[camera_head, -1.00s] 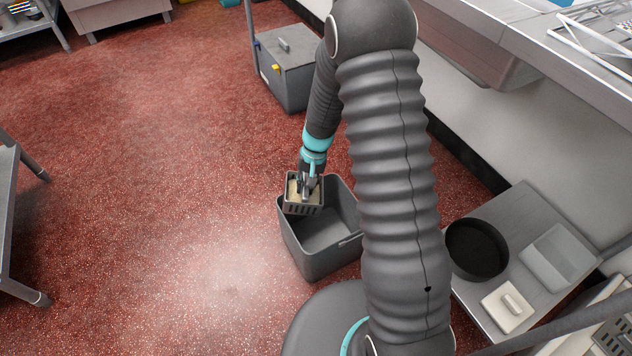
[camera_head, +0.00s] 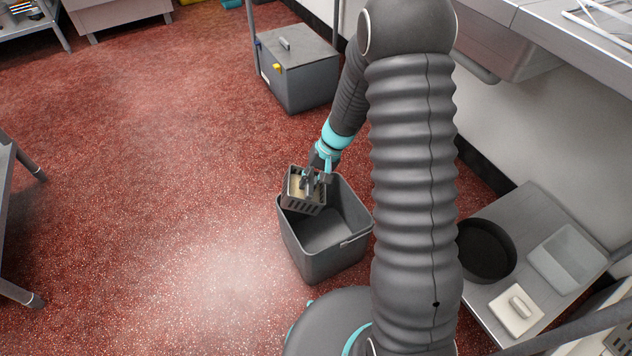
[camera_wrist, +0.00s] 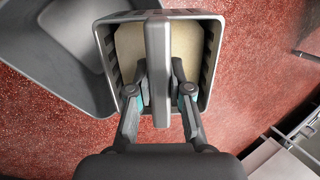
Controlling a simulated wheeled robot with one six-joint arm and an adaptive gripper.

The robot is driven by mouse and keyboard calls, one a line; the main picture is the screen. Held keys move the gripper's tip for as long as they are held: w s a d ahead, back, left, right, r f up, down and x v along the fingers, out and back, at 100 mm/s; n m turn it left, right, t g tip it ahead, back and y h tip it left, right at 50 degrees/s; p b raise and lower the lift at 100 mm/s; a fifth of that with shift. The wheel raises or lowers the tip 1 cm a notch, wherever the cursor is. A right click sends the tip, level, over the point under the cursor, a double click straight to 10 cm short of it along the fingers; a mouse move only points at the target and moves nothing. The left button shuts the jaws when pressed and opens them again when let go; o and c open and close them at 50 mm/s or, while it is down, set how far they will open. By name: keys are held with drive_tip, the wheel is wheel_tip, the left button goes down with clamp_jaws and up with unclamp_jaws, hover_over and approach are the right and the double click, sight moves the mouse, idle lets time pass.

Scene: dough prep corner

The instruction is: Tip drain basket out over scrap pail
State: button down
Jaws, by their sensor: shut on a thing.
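The drain basket is a small grey slotted box (camera_head: 305,208) with pale beige contents. My gripper (camera_head: 312,180) is shut on its central handle bar, which also shows between the fingers in the wrist view (camera_wrist: 158,75). The basket hangs over the far left part of the scrap pail, a large dark grey open bin (camera_head: 325,262) on the floor. It looks slightly tilted in the head view. The beige contents (camera_wrist: 128,50) still lie inside the basket on both sides of the handle. The visible part of the pail's floor is bare.
A grey lidded box (camera_head: 297,85) stands on the floor behind the pail. Red floor left of the pail is open.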

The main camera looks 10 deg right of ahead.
sight(323, 191)
drive_tip(key=shift+s+d+t+y+b, duration=0.15)
drive_tip(key=shift+d+y+b, duration=0.15)
drive_tip(key=shift+y+b, duration=0.55)
drive_tip(key=shift+w+d+t+y+b, duration=0.15)
drive_tip(key=shift+d+y+b, duration=0.25)
drive_tip(key=shift+b, duration=0.8)
drive_tip(key=shift+s+d+y+b, duration=0.15)
drive_tip(key=shift+d+y+b, duration=0.1)
drive_tip(key=shift+y+b, duration=0.55)
drive_tip(key=shift+s+d+f+y+b, duration=0.15)
drive_tip(key=shift+d+y+b, duration=0.15)
drive_tip(key=shift+y+b, duration=0.3)
drive_tip(key=shift+d+f+n+t+y+b, duration=0.15)
drive_tip(key=shift+d+y+b, duration=0.35)
drive_tip(key=shift+b, duration=0.55)
drive_tip(key=shift+d+f+n+t+y+b, duration=0.15)
drive_tip(key=shift+y+b, duration=0.5)
drive_tip(key=shift+b, duration=0.4)
drive_tip(key=shift+s+d+f+n+t+y, duration=0.15)
drive_tip(key=shift+d+f+y, duration=0.45)
drive_tip(key=shift+y, duration=0.65)
drive_tip(key=shift+s+d+f+n+t+y, duration=0.1)
drive_tip(key=shift+d+f+y, duration=0.5)
drive_tip(key=shift+y, duration=0.6)
drive_tip(key=shift+s+d+f+n+t+y, duration=0.15)
drive_tip(key=shift+d+f+y, duration=0.4)
drive_tip(key=shift+y, duration=0.7)
drive_tip(key=shift+d+r, duration=0.1)
drive_tip(key=shift+d, duration=0.05)
